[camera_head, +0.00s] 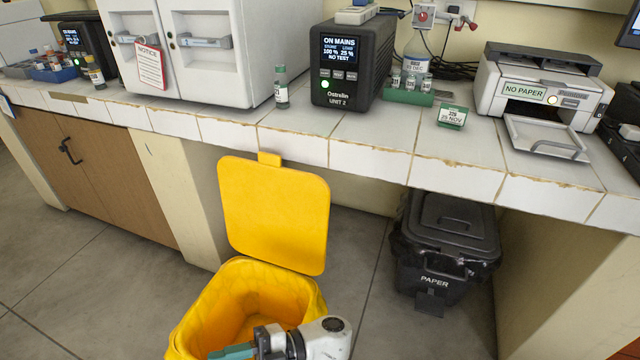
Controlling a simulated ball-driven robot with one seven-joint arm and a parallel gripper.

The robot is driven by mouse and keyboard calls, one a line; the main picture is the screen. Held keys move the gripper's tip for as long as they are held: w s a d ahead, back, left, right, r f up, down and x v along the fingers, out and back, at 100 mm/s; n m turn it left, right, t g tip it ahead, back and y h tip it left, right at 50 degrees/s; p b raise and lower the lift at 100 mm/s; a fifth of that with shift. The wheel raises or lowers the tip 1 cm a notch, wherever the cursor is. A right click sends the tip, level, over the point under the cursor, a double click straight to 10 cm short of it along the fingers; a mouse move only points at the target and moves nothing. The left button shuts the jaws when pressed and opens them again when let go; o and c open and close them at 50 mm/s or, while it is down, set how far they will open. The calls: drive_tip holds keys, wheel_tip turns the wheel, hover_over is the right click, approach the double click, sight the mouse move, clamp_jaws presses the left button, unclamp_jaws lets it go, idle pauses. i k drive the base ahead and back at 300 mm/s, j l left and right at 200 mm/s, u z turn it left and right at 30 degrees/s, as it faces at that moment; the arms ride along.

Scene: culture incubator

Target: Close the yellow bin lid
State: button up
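The yellow bin (185,338) stands on the floor at the bottom of the view, in front of the counter. Its yellow lid (275,212) stands up, open, at the bin's back side, with a small tab (269,159) at its top edge. The bin's mouth faces up and its inside shows. My gripper (230,352) is at the bottom edge, over the front part of the bin's mouth in the picture and below the lid. Its teal fingertip part points left. The frame's edge cuts it off, so its opening is hidden. It appears apart from the lid.
A white-tiled counter (375,158) runs behind and above the lid. The tab comes close to its front edge in the picture. A black paper bin (445,245) stands right of the yellow bin. Grey floor (95,280) is clear on the left.

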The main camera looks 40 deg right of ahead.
sight(277, 215)
drive_tip(key=i+l+z, duration=0.35)
drive_tip(key=l, duration=0.3)
drive_tip(key=i+l+z, duration=0.2)
drive_tip(key=i+j+z, duration=0.25)
drive_tip(key=j, duration=0.3)
